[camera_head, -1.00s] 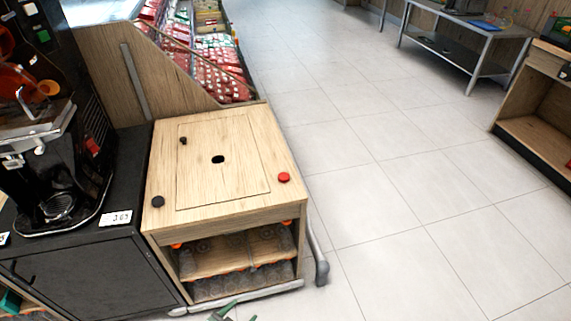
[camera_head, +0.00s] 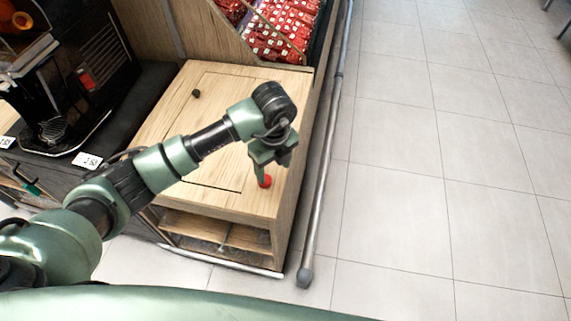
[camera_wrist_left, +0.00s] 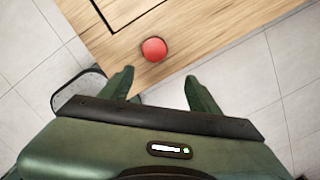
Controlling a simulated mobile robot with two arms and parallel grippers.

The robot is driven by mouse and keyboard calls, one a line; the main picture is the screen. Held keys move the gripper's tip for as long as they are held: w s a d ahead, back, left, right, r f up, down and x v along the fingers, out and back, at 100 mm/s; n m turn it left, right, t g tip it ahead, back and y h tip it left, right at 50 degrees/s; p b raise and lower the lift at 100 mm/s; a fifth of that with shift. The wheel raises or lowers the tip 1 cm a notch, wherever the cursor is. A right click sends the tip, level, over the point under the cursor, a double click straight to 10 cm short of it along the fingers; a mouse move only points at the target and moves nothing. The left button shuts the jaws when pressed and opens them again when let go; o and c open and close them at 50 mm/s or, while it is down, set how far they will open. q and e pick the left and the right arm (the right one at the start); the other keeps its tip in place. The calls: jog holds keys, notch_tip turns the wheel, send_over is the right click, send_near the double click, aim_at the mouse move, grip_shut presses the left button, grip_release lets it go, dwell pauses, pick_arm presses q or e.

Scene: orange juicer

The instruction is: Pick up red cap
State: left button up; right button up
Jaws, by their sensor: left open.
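The red cap (camera_head: 265,181) lies on the wooden cabinet top (camera_head: 205,197), near its front right corner. In the left wrist view the round red cap (camera_wrist_left: 154,49) sits ahead of the fingertips, in line with the gap between them. My left gripper (camera_head: 262,170) reaches down over the corner of the cabinet top and hides part of the cap in the head view. In the left wrist view my left gripper (camera_wrist_left: 158,80) is open and empty, with its two fingers spread apart. My right gripper is not in view.
A black juicer machine (camera_head: 75,75) stands left of the cabinet. A small black knob (camera_head: 196,93) is on the cabinet top. A metal rail (camera_head: 322,180) runs along the cabinet's right side. Shelves of red packets (camera_head: 275,35) are behind. The tiled floor at right is clear.

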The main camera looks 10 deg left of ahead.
pick_arm(q)
jog(key=shift+w+a+f+t+y, duration=0.15)
jog(key=shift+a+f, duration=0.2)
jog(key=shift+a, duration=0.15)
jog(key=shift+w+a+f+t+y, duration=0.15)
jog(key=shift+a+f, duration=0.2)
jog(key=shift+a, duration=0.1)
jog(key=f, duration=0.1)
jog(key=f+p, duration=0.1)
jog(key=f, duration=0.2)
jog(key=shift+a+f, duration=0.2)
jog(key=shift+a, duration=0.2)
jog(key=shift+w+f, duration=0.1)
jog(key=shift+f, duration=0.3)
grip_shut()
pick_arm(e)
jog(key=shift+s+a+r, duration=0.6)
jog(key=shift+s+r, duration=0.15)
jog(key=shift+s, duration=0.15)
